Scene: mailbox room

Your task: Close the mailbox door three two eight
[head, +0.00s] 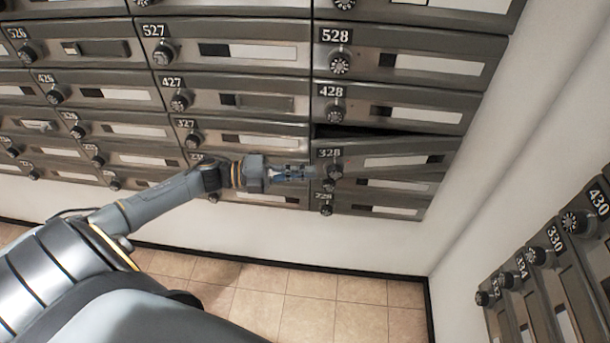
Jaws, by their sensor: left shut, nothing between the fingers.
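The door of mailbox 328 (400,158) is on the right column of the mailbox wall, below door 428. It stands partly open, with a dark gap (365,131) along its top edge. Its round dial (333,171) is at the door's left side. My left gripper (308,173) is shut and empty, with its fingertips just left of the dial. I cannot tell whether the fingertips touch the door. My right gripper is not in view.
Door 428 (420,115) above and door 528 (440,66) look shut. A second mailbox bank (555,285) stands at the lower right. A white wall (520,140) is to the right of the boxes. The tiled floor (300,305) below is clear.

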